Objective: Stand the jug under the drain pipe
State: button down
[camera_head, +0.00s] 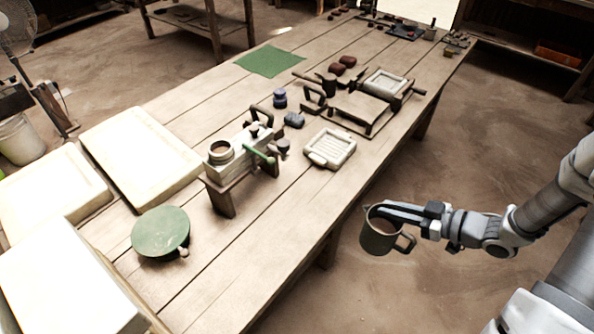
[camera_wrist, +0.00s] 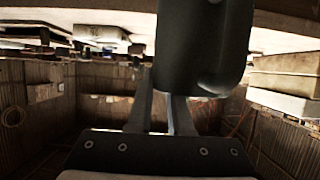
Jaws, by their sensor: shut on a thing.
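The jug (camera_head: 379,240) is a dark grey-brown cup with a handle on its right side. My gripper (camera_head: 388,211) is shut on it at the rim and holds it upright, off the table's right edge, above the floor. In the wrist view the jug is a dark cylinder (camera_wrist: 200,50) beyond the fingers (camera_wrist: 165,108). The drain pipe appears to be the green tube (camera_head: 260,155) sticking out of a pale box-shaped press (camera_head: 235,150) on a wooden stand. The jug is well to the right of this pipe, apart from it. The spot under the pipe is partly hidden.
The long wooden table (camera_head: 230,250) carries a white slotted tray (camera_head: 330,148) right of the press. A round green disc (camera_head: 160,231) lies in front, and a wooden frame (camera_head: 352,115) stands behind. White slabs (camera_head: 140,155) fill the left.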

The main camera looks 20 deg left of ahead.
jog(key=w+a+b, duration=0.4)
jog(key=w+a, duration=0.1)
jog(key=a, duration=0.8)
jog(key=w+a+f+b, duration=0.1)
jog(key=w+a+b, duration=0.4)
jog(key=a, duration=0.7)
jog(key=shift+w+a+f+b, duration=0.25)
jog(key=shift+w+a+b, duration=0.05)
jog(key=shift+a, duration=0.05)
jog(key=c, duration=1.3)
grip_release()
jog(key=shift+f, duration=0.15)
jog(key=o, duration=0.5)
jog(key=shift+c, duration=0.2)
